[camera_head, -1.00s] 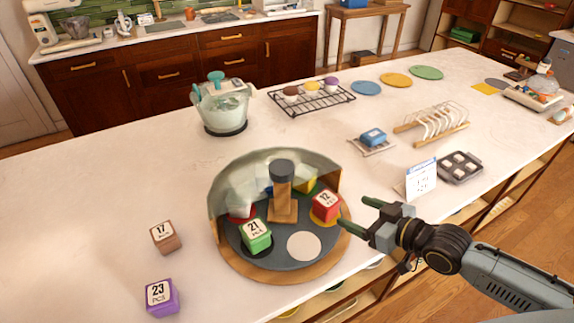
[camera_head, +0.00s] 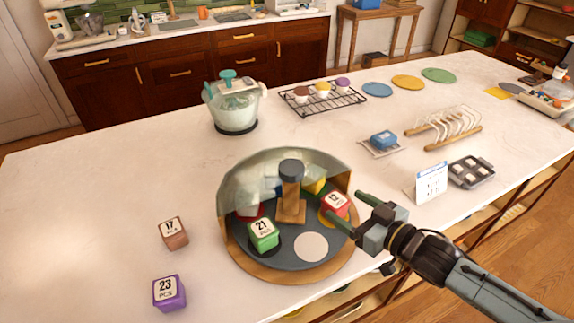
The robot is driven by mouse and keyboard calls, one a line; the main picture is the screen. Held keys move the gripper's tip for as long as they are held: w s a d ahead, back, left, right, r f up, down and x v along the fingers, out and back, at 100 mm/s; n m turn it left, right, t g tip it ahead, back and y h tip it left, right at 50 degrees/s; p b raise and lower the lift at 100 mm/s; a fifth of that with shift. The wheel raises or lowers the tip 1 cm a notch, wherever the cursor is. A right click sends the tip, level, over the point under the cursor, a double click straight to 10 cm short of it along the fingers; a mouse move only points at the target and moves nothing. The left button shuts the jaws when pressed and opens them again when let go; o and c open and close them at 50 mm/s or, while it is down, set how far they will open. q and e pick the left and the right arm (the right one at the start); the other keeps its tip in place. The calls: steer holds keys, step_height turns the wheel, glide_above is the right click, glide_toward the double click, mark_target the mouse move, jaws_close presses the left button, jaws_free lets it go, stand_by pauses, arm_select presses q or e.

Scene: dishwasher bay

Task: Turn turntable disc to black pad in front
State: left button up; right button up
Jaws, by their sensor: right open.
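The turntable (camera_head: 242,268) has a dark grey disc (camera_head: 283,262), a wooden rim, a central wooden post with a dark knob (camera_head: 291,186) and a translucent curved shield around the back. A green block marked 21 (camera_head: 263,235) sits at the front left over a black pad (camera_head: 268,251). An empty white pad (camera_head: 311,247) lies at the front right. A red block marked 12 (camera_head: 335,205) sits on a yellow pad at the right. Other blocks show partly behind the shield. My right gripper (camera_head: 348,210) is open, its fingers reaching the disc's right side beside the red block; contact is unclear.
A brown block marked 17 (camera_head: 173,232) and a purple block marked 23 (camera_head: 169,292) lie on the counter at left. The counter left of the turntable is mostly clear.

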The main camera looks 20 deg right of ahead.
steer(key=t+y, duration=0.1)
steer(key=t, duration=0.1)
glide_toward(287, 165)
steer(key=s+d+f, duration=0.1)
steer(key=s, duration=0.1)
steer(key=p+x, duration=0.2)
steer(key=x, duration=1.1)
steer(key=shift+w+d, duration=0.1)
steer(key=c, duration=1.4)
